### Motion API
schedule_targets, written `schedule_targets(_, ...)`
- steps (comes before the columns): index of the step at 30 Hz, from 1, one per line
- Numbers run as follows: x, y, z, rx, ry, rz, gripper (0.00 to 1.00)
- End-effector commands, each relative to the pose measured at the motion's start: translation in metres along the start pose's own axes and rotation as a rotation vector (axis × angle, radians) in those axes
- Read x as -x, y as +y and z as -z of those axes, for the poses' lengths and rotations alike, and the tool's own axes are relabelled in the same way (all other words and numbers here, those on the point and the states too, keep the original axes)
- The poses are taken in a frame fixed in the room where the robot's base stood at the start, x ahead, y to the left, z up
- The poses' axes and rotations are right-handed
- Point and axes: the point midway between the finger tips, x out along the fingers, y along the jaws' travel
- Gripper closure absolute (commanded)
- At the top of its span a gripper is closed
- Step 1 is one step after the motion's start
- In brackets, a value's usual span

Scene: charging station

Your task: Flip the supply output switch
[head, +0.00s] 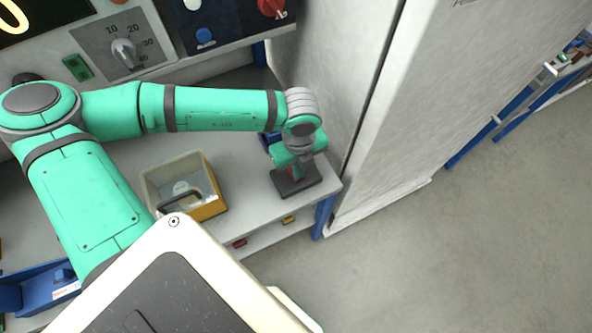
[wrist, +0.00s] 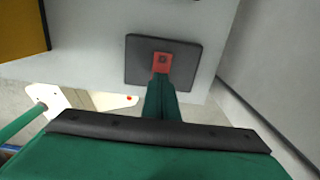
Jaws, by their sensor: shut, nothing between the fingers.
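My gripper (head: 294,165) points down at the right end of the bench, above a small black plate (head: 311,182). In the wrist view my gripper's green fingers (wrist: 160,82) are together with nothing between them. They reach to a red piece (wrist: 161,60) over the black plate (wrist: 186,52); I cannot tell whether they touch it. A green rocker-like switch (head: 77,67) is on the grey panel at upper left, left of a dial with a pointer knob (head: 124,52). No readable label shows which one is the supply output switch. My gripper is well away from the green switch.
A clear-topped yellow box (head: 205,211) with a black handle stands on the bench (head: 235,175) left of my gripper. A dark panel above has a blue button (head: 205,36) and a red knob (head: 272,7). A tall white cabinet (head: 405,110) stands close at right.

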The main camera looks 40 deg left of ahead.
Motion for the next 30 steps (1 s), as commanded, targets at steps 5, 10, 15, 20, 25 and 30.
schedule_targets(5,-0.002,0.0,0.0,0.0,0.0,0.0,1.0)
schedule_targets(10,-0.004,0.0,0.0,0.0,-0.001,0.0,1.0)
schedule_targets(15,-0.006,0.0,-0.001,0.0,-0.001,0.0,1.0)
schedule_targets(20,-0.006,0.0,-0.001,0.0,-0.002,0.0,1.0)
schedule_targets(25,0.005,0.0,-0.001,0.0,-0.002,0.001,1.0)
schedule_targets(30,0.016,0.0,0.0,0.0,-0.001,0.001,1.0)
